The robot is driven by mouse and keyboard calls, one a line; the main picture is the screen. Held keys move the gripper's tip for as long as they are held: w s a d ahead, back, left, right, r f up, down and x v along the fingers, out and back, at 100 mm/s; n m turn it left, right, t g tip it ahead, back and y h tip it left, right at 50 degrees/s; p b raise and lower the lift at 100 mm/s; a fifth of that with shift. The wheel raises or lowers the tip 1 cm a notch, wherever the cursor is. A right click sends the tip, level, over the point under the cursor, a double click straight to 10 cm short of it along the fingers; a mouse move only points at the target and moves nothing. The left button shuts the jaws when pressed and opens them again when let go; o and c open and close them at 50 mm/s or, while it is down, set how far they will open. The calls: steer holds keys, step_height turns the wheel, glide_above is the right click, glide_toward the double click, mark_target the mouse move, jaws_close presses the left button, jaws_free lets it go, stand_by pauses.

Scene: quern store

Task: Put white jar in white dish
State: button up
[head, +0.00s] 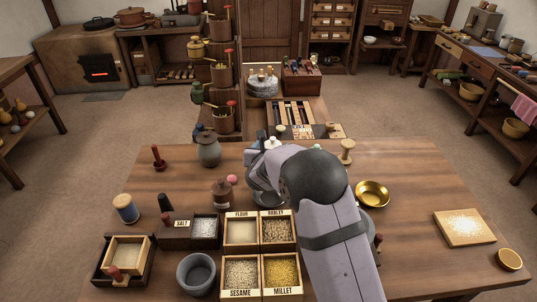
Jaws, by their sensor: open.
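My arm reaches up the middle of the table and bends left at its dark elbow. My gripper (261,147) is at the far end of the forearm, small and partly hidden by the arm; its jaws are open. A small white rounded thing (273,143), which may be the white jar, shows right beside the gripper near the table's back edge. I cannot tell whether they touch.
Labelled grain boxes (241,232), a grey bowl (196,272) and a salt box (176,233) stand at front left. A grey-green jar (209,150) stands at the back. A brass bowl (372,193) and a wooden board (465,228) lie right, with bare table between.

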steer(key=b+v, duration=0.1)
steer(key=v, duration=1)
steer(key=shift+s, duration=0.15)
